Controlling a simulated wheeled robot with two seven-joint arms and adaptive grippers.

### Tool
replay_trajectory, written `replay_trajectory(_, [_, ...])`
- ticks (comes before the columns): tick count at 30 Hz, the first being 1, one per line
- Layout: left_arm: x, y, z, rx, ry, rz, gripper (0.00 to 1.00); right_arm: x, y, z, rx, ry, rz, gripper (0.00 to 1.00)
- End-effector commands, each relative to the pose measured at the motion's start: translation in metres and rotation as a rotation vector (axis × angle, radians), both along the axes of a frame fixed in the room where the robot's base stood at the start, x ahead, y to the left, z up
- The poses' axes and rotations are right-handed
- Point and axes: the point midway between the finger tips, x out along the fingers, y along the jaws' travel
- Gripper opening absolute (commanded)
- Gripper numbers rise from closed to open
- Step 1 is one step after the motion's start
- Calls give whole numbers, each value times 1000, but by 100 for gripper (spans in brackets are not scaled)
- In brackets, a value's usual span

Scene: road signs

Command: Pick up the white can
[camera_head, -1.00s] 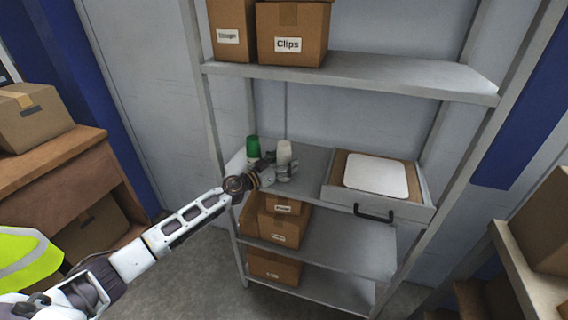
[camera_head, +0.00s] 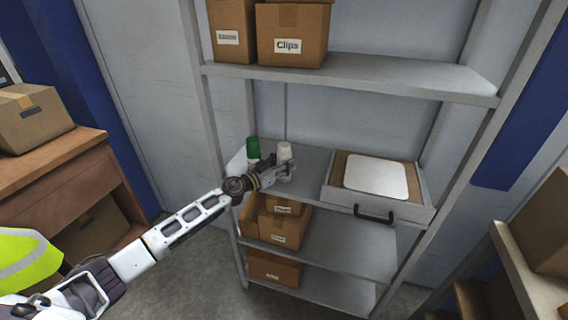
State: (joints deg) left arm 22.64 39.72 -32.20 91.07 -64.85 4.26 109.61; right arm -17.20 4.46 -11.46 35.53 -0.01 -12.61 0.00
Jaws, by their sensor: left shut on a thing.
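The white can (camera_head: 284,151) is at the left part of the middle shelf (camera_head: 311,160) of a grey metal rack. My left gripper (camera_head: 283,168) reaches in from the left and is shut on the white can; the fingers hide its lower part. I cannot tell whether the can's base touches the shelf. A green can (camera_head: 253,148) stands just left of the white can, partly behind my left gripper. My right gripper is not in view.
A shallow drawer box with a white lid (camera_head: 376,176) and black handle sits right on the same shelf. Cardboard boxes (camera_head: 291,33) stand on the shelf above, and more boxes (camera_head: 278,228) below. A rack post (camera_head: 204,110) stands left of the cans.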

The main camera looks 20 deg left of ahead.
Motion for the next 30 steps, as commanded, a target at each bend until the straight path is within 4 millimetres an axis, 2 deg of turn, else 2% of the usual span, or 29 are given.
replay_trajectory(14, [1, 0, 30, 1, -4, 0, 9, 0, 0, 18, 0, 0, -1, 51])
replay_trajectory(24, [1, 1, 72, 2, -5, 0, 9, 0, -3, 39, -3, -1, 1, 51])
replay_trajectory(30, [1, 0, 91, 0, -4, -1, 9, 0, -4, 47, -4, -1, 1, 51])
